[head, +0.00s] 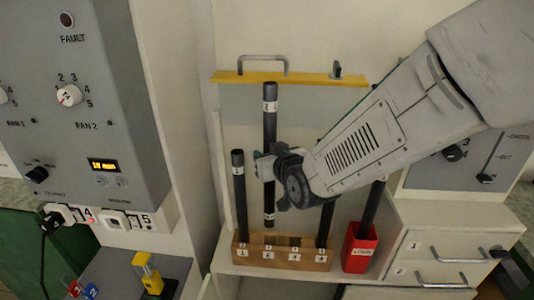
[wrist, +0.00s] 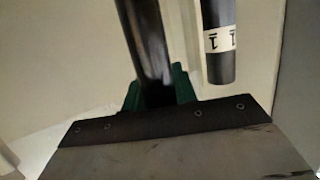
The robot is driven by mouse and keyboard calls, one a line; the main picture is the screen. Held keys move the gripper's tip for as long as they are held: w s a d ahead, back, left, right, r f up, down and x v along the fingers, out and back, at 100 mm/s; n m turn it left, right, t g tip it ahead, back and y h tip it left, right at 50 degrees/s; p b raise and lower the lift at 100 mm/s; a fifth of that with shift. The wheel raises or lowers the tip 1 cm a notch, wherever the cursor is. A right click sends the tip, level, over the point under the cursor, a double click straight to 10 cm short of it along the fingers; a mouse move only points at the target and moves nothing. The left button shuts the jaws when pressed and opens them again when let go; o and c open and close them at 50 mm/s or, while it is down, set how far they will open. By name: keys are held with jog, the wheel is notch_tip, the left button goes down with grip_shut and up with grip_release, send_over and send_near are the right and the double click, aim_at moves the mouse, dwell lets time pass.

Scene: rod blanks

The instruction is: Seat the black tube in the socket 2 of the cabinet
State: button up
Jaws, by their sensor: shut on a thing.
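The black tube (head: 270,130) is upright in my gripper (head: 266,166), with a white band near each end. Its lower end hangs just above the wooden rack (head: 235,252), over the position marked 2, and looks apart from it. The rack stands in the open cabinet (head: 350,105) and has numbered sockets 1 to 4. In the wrist view the held tube (wrist: 147,45) runs between my green-edged fingers (wrist: 158,92). Its lower end and the mouth of socket 2 are hidden there.
A dark tube marked 1 (head: 239,200) stands in socket 1, close left of the held tube; it also shows in the wrist view (wrist: 218,40). Another tube (head: 325,228) stands in socket 4. A red holder (head: 358,250) with a dark tube is at right. A yellow-edged panel (head: 305,79) is above.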

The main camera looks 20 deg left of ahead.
send_over(272, 210)
jog(key=w+a, duration=0.2)
jog(key=shift+f, duration=8.35)
jog(key=o, duration=1.1)
jog(key=shift+o, duration=0.2)
jog(key=shift+v, duration=3.9)
